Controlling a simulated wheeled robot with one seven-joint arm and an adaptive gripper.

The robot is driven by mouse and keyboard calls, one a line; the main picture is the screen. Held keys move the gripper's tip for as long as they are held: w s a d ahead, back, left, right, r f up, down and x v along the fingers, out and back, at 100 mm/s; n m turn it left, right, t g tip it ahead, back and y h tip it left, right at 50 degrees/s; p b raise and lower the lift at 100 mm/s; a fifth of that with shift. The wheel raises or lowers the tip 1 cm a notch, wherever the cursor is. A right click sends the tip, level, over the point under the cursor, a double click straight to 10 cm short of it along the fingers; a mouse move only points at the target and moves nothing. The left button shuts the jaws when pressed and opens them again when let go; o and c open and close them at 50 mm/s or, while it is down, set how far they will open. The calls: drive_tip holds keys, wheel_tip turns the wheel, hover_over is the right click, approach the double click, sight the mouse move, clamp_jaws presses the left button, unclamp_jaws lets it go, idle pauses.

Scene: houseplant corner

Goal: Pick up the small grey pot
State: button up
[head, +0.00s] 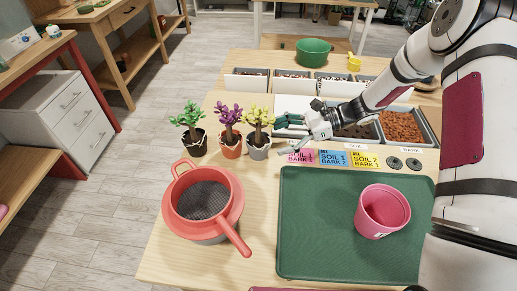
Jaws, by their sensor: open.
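The small grey pot (259,152) stands upright on the wooden table in the head view, at the right end of a row of three potted plants. It holds a small plant with yellow-green leaves (258,117). My gripper (292,133) is just to the right of this pot, with its fingers spread and pointing left toward it. It is open and empty, and it looks apart from the pot.
An orange pot (230,146) with a purple plant and a black pot (194,143) with a green plant stand left of the grey one. A red sieve (238,243) is in front. A pink pot (383,211) is on the green tray (315,245). Soil bins (405,126) stand behind.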

sight(261, 140)
drive_tip(key=x, duration=0.4)
drive_tip(key=p+x, duration=0.1)
drive_tip(key=shift+a+r, duration=0.2)
drive_tip(key=shift+a, duration=0.35)
drive_tip(key=shift+a+f, duration=0.2)
drive_tip(key=shift+a, duration=0.15)
drive_tip(key=c, duration=1)
